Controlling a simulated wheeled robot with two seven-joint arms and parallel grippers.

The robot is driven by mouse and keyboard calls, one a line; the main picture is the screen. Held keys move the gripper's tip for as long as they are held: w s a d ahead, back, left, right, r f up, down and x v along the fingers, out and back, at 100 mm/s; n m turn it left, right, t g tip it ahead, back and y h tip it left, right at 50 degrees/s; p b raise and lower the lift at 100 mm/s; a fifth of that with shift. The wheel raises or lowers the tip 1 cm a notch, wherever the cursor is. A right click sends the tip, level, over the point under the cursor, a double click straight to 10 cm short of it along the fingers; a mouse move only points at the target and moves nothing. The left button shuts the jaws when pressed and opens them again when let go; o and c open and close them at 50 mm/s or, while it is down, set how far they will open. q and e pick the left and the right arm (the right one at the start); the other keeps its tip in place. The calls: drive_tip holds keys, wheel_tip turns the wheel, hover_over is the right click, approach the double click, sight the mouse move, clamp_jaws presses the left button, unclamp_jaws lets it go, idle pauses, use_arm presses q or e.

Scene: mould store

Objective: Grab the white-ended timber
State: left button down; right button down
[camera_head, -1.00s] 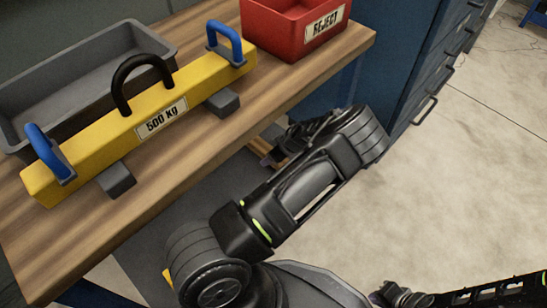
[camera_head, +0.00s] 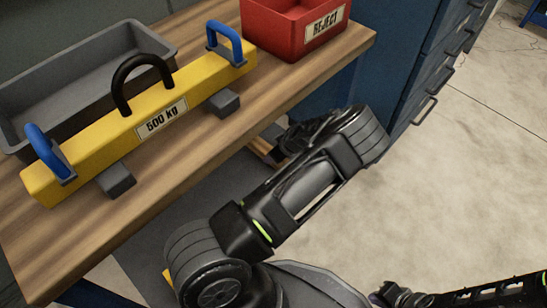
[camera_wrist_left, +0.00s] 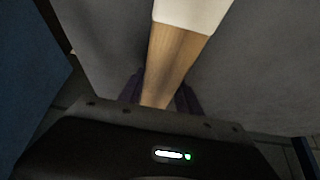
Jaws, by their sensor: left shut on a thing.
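The white-ended timber (camera_wrist_left: 172,60) shows in the left wrist view as a bare wooden bar with a white end (camera_wrist_left: 192,12) at the top. My left gripper (camera_wrist_left: 160,92) is shut on the wooden part, with a dark purple finger on each side. In the head view my left arm reaches to the bench's front edge. Only a small piece of wood (camera_head: 263,150) shows there, and the left fingers are mostly hidden. My right gripper (camera_head: 384,297) is at the bottom edge, low over the floor, and its jaws are too small and cut off to read.
A wooden bench (camera_head: 190,150) carries a yellow 500 kg beam (camera_head: 105,135), a grey tray (camera_head: 150,35) and a red REJECT bin (camera_head: 285,35). A blue drawer cabinet (camera_head: 405,65) stands beyond the arm. The floor (camera_head: 460,190) at right is clear.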

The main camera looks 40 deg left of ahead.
use_arm(q)
drive_tip(key=shift+r, duration=0.15)
drive_tip(key=shift+d+r+p, duration=0.2)
drive_tip(key=shift+r+p, duration=0.3)
drive_tip(key=shift+p, duration=0.05)
wheel_tip(320, 180, up, 6)
drive_tip(key=shift+p, duration=1.25)
drive_tip(key=s+d+p, duration=0.1)
drive_tip(key=d+p, duration=0.2)
drive_tip(key=d, duration=1.6)
drive_tip(key=shift+s+d, duration=0.3)
drive_tip(key=shift+s, duration=0.05)
drive_tip(key=shift+f, duration=0.15)
